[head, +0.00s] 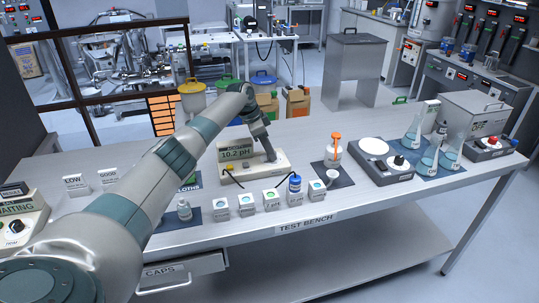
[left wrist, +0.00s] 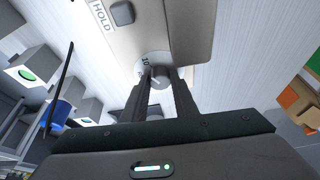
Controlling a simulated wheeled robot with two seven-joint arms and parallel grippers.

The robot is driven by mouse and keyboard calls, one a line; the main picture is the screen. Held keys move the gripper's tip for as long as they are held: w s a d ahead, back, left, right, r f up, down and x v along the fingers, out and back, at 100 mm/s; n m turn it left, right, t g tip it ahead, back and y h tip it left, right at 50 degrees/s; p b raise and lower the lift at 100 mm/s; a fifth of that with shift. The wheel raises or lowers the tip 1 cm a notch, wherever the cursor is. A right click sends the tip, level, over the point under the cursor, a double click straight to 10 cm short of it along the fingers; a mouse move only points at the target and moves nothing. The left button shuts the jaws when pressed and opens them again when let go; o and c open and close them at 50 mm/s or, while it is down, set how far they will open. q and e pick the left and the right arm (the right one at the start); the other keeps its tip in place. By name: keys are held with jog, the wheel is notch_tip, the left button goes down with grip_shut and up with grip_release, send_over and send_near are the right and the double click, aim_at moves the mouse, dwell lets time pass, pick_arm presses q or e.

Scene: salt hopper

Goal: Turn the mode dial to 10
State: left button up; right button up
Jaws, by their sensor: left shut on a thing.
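The pH meter (head: 253,171) stands on the test bench. Its display (head: 237,153) reads 10.2 pH. The mode dial (left wrist: 151,62) is a pale disc on the meter's face, with a mark that looks like 10 near its rim in the left wrist view. My left gripper (head: 270,156) comes down on the right part of the meter. In the left wrist view its fingers (left wrist: 161,77) are shut on the dial's knob, which they largely hide. The dial's pointer cannot be made out. My right gripper is not in view.
Small white boxes (head: 247,205) and a blue bottle (head: 295,187) stand in front of the meter. A bottle with an orange top (head: 333,150), a stirrer (head: 385,160) and flasks (head: 430,156) stand to the right. A HOLD label (left wrist: 102,16) is beside the dial.

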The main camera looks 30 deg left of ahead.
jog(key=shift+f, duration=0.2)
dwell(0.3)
pick_arm(q)
jog(key=o, duration=1.1)
jog(key=shift+c, duration=0.2)
jog(key=shift+r, duration=0.1)
jog(key=shift+s+a+r, duration=0.15)
jog(key=shift+a+r, duration=0.05)
jog(key=shift+r, duration=0.3)
jog(key=b+v, duration=0.4)
jog(key=v, duration=1.2)
jog(key=shift+r, duration=0.15)
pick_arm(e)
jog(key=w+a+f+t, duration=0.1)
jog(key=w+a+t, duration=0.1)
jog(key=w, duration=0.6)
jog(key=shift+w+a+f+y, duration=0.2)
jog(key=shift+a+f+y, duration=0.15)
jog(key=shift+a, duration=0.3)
